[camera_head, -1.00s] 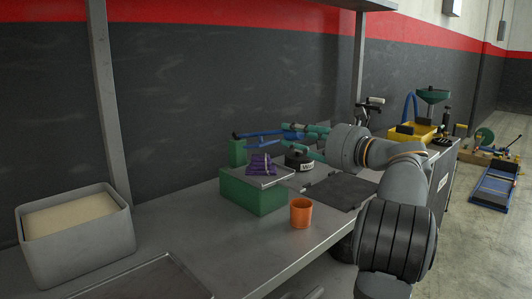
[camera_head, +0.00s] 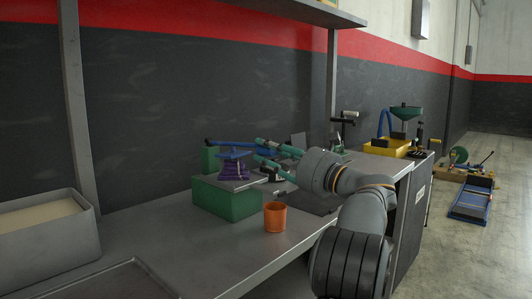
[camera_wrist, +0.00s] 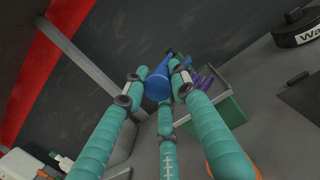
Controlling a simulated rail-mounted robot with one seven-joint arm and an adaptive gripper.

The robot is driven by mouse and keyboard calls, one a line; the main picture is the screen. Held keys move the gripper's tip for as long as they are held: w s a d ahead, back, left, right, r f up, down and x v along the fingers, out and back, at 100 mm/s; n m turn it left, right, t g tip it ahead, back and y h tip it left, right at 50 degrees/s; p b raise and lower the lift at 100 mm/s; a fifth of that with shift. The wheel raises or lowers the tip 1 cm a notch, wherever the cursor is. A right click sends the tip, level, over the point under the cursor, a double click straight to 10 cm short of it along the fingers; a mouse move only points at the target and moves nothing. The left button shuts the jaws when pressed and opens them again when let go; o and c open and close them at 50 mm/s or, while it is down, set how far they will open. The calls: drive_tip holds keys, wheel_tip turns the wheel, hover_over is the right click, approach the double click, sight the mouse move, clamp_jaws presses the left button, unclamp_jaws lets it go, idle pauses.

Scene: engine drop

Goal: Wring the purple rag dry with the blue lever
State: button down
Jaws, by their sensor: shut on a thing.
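The purple rag (camera_head: 233,170) lies on the grey top of a green block (camera_head: 228,199) on the bench. The blue lever (camera_head: 228,144) runs from a green post at the block's back left toward my gripper, sloping slightly down. A flat blue part of it sits over the rag and seems to touch it. My gripper (camera_head: 262,151) has teal fingers and is shut on the lever's free end. In the wrist view the blue lever end (camera_wrist: 158,86) shows between the fingers, with part of the purple rag (camera_wrist: 204,82) beyond, partly hidden by a finger.
An orange cup (camera_head: 275,217) stands in front of the green block, near the bench edge. A grey bin (camera_head: 45,245) stands at the left. A dark flat plate (camera_head: 312,203) lies right of the block. A yellow tray (camera_head: 388,148) is farther right.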

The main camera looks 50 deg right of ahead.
drive_tip(key=c, duration=1.6)
unclamp_jaws()
drive_tip(key=shift+s+d+f, duration=0.1)
drive_tip(key=shift+s+d, duration=0.05)
drive_tip(key=shift+d, duration=0.2)
drive_tip(key=shift+c, duration=0.2)
drive_tip(key=shift+o, duration=0.9)
drive_tip(key=shift+a, duration=0.15)
drive_tip(key=s+f, duration=0.1)
drive_tip(key=s, duration=1)
drive_tip(key=shift+s+d+f, duration=0.2)
drive_tip(key=shift+s+f, duration=0.1)
drive_tip(key=shift+s, duration=0.1)
